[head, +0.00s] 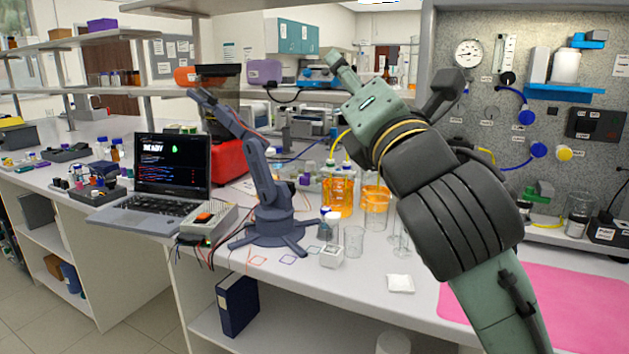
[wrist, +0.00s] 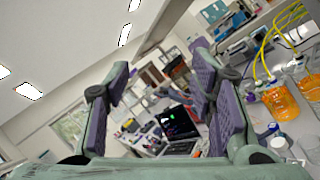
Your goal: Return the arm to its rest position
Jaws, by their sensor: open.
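My gripper (wrist: 155,105) shows in the wrist view with its two purple-padded fingers spread apart and nothing between them. The view past the fingers is tilted and takes in the ceiling lights and the bench. In the head view my green and dark grey arm rises from the lower right and reaches up over the bench. Its end is raised toward the upper middle, in front of the back shelf. The fingers are small there, and one finger points up and left.
A small blue-grey robot arm (head: 265,175) stands on the bench beside a laptop (head: 172,165). Orange-filled bottles (head: 338,192) and glass beakers (head: 376,212) stand left of my arm. A panel with a gauge (head: 468,53) is behind it. A pink mat (head: 580,305) lies clear at right.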

